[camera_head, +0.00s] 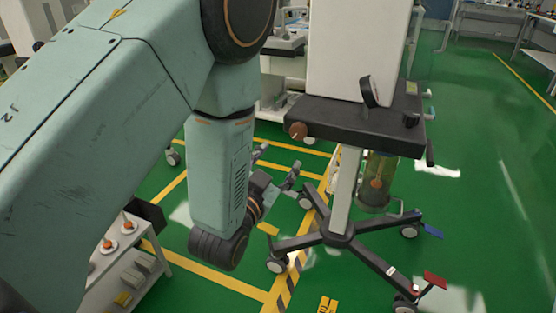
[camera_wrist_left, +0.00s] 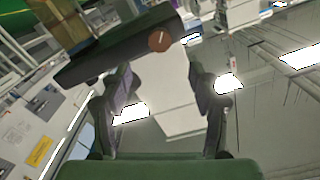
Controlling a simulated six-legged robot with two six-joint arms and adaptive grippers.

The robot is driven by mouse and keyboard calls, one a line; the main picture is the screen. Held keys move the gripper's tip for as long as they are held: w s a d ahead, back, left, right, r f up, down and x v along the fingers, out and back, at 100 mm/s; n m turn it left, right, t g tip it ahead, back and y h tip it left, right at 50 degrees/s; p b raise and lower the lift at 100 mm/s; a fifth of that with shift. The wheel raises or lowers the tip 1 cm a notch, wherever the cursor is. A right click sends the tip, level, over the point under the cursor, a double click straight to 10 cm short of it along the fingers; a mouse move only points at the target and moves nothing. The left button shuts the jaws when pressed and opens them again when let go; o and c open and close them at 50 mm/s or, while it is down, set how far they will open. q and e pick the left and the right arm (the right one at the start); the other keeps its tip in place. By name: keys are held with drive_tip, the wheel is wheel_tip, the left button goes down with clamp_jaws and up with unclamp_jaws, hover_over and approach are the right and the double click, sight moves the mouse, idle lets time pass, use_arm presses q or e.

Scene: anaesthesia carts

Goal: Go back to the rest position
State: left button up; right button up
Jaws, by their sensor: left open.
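My left arm comes in from the left in the head view and covers much of that side. My left gripper (camera_head: 281,178) is at its end, small and partly hidden behind the wrist, left of the cart's pole and below the dark shelf. In the left wrist view the two fingers (camera_wrist_left: 165,92) stand apart with nothing between them. The anaesthesia cart's dark shelf (camera_head: 350,122) carries a brown knob (camera_head: 298,130). In the wrist view the knob (camera_wrist_left: 158,39) shows beyond the fingertips. My right gripper is not in view.
The cart's white body (camera_head: 345,50) rises above the shelf; its wheeled star base (camera_head: 338,236) stands on the green floor. A clear canister (camera_head: 376,182) hangs beside the pole. A white trolley (camera_head: 128,262) stands at lower left. Open floor (camera_head: 490,190) lies to the right.

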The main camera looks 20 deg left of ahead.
use_arm(q)
drive_tip(key=s+a+f+n+g+p, duration=0.1)
drive_tip(key=s+f+n+g, duration=0.1)
drive_tip(key=s+f+g, duration=0.55)
drive_tip(key=s+a+f+n+g, duration=0.15)
drive_tip(key=s+f, duration=0.25)
drive_tip(key=f, duration=0.6)
drive_tip(key=s+f+n+g+p, duration=0.1)
drive_tip(key=s+f+g, duration=0.3)
drive_tip(key=s, duration=0.8)
drive_tip(key=s+f+g+p, duration=0.1)
drive_tip(key=s+f+g, duration=0.3)
drive_tip(key=s, duration=0.7)
drive_tip(key=shift+s+a+n+g+y+p, duration=0.3)
drive_tip(key=shift+s+a+n+g+p, duration=0.1)
drive_tip(key=shift+g, duration=0.1)
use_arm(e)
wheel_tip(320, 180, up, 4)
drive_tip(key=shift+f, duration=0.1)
use_arm(q)
drive_tip(key=shift+c, duration=0.4)
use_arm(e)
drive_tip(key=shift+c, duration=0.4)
